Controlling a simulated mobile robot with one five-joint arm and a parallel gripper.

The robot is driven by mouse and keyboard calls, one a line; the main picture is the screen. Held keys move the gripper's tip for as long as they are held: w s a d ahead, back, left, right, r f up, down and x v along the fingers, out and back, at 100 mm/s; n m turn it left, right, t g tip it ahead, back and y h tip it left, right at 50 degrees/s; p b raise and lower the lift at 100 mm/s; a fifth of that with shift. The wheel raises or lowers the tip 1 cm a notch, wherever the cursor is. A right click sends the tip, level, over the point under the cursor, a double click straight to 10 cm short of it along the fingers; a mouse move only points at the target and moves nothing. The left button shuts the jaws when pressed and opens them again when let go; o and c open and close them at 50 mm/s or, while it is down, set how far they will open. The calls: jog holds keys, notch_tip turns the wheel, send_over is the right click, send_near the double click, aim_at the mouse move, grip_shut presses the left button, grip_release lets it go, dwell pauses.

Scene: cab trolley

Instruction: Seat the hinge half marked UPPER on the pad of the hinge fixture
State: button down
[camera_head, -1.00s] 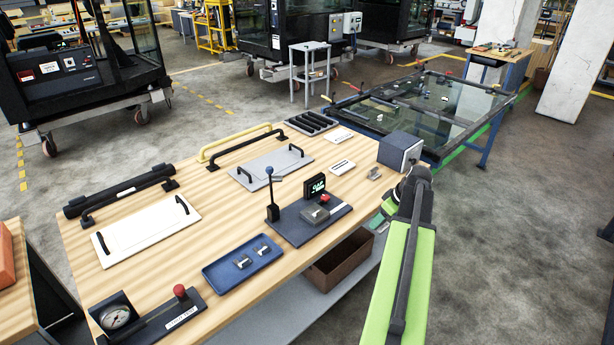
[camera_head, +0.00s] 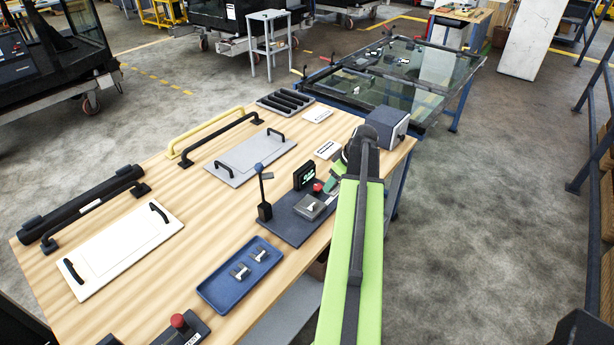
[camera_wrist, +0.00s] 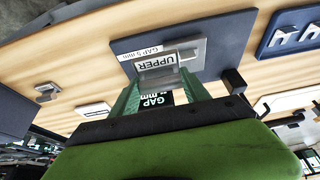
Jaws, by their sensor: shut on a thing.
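The hinge half marked UPPER (camera_wrist: 156,65) is a grey metal piece with a white label, between the fingertips of my gripper (camera_wrist: 162,79) in the wrist view. My gripper, with green fingers, also shows in the head view (camera_head: 335,178), beside the right side of the fixture. The hinge fixture (camera_head: 287,222) is a dark plate on the bench with a grey pad (camera_head: 308,208), a red button, a small display and a blue-knobbed lever (camera_head: 262,190). In the wrist view the fixture plate (camera_wrist: 222,40) lies behind the held half. I cannot tell whether the half touches the pad.
A blue tray (camera_head: 222,297) with two hinge pieces lies in front of the fixture. A dark box (camera_head: 387,124) stands at the bench's right corner. A loose hinge piece (camera_wrist: 46,91) lies on the bench. The display (camera_wrist: 155,100) shows between my fingers.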

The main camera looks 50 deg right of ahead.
jog(key=r+p, duration=0.1)
jog(key=r, duration=0.1)
send_over(303, 202)
jog(key=s, duration=0.2)
jog(key=shift+w+d+f, duration=0.1)
jog(key=shift+f, duration=0.1)
jog(key=shift+f, duration=0.1)
notch_tip(303, 202, down, 8)
jog(key=b, duration=0.7)
jog(key=shift+r, duration=0.25)
jog(key=shift+f+b, duration=0.4)
jog(key=shift+b, duration=0.25)
jog(key=shift+c, duration=2.2)
grip_release()
jog(key=shift+r, duration=0.1)
